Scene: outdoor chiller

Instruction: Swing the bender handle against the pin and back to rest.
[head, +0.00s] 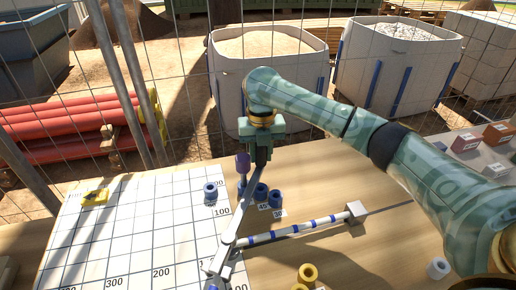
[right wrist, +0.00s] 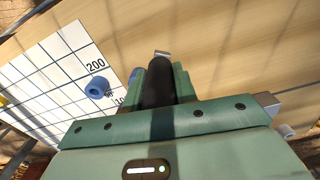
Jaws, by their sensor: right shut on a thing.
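The grey bender handle (head: 244,207) is a flat bar running from a pivot at the lower middle of the head view up to my right gripper (head: 260,157). My right gripper is shut on the handle's dark upright grip, which shows between the jaws in the right wrist view (right wrist: 158,88). A purple upright cylinder (head: 243,166) stands just left of the gripper; I cannot tell whether it touches the handle. Blue collars labelled 45 (head: 261,192) and 90 (head: 276,198) stand right of the bar. A blue-striped rod (head: 290,231) runs from the pivot to a grey block (head: 355,212). My left gripper is not in view.
A white grid board (head: 140,225) lies on the wooden table at left, with a blue collar (head: 210,192) and a yellow item (head: 95,197) on it. Yellow collars (head: 307,273) stand at the front. Wire fencing and filled bulk bags (head: 270,70) are behind.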

